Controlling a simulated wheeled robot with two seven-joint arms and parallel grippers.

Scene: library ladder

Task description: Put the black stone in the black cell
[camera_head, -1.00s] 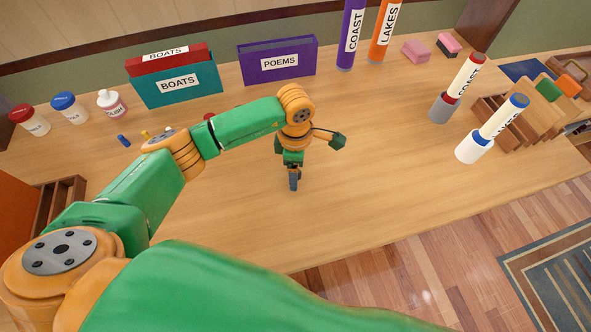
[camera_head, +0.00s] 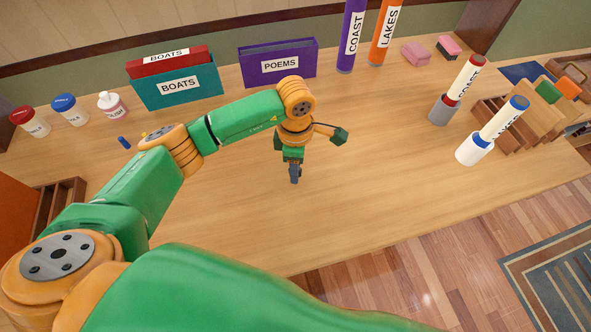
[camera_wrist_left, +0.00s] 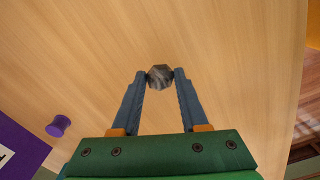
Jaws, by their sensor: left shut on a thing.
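My left gripper (camera_head: 295,174) is over the middle of the wooden table. In the left wrist view my left gripper (camera_wrist_left: 160,78) is shut on a dark grey, faceted stone (camera_wrist_left: 160,77), held between the two fingertips. In the head view the stone is too small or hidden to make out. A wooden box with dividers (camera_head: 72,188) stands at the table's left edge, partly behind my left arm; no cell colour shows there. My right gripper is not in view.
The table (camera_head: 400,170) is clear around and to the right of the gripper. A teal BOATS box (camera_head: 180,88) and a purple POEMS box (camera_head: 279,66) stand at the back. Labelled tubes in holders (camera_head: 475,148) stand at right. A purple spool (camera_wrist_left: 58,126) shows in the wrist view.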

